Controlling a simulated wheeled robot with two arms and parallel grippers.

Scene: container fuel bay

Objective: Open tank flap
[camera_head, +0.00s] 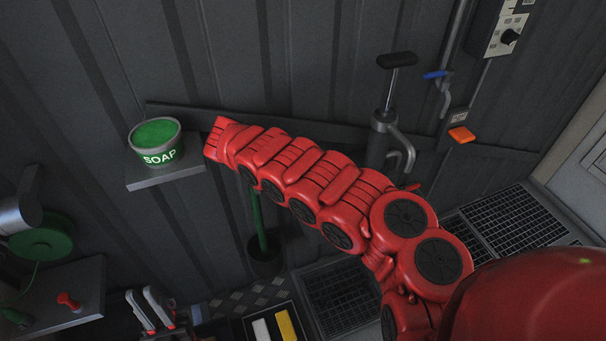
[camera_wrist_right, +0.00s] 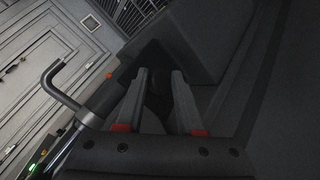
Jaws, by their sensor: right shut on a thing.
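I cannot pick out the tank flap for certain in either view. In the right wrist view, my right gripper (camera_wrist_right: 160,74) has its two grey fingers a little apart, shut on a dark thing between them. That thing is too dark to name, and a large dark box-like body (camera_wrist_right: 202,38) rises just beyond the fingertips. The right gripper does not show in the head view, where a red segmented arm of mine crosses the middle. My left gripper (camera_head: 141,296) is at the bottom left of the head view, fingers apart with nothing seen between them.
A hand pump (camera_head: 381,122) with a T-handle stands by the wall, partly behind my arm. A soap tub (camera_head: 155,142) sits on a small shelf. Floor grates (camera_head: 512,225) lie at right. A bent metal pipe (camera_wrist_right: 62,88) is left of the right gripper.

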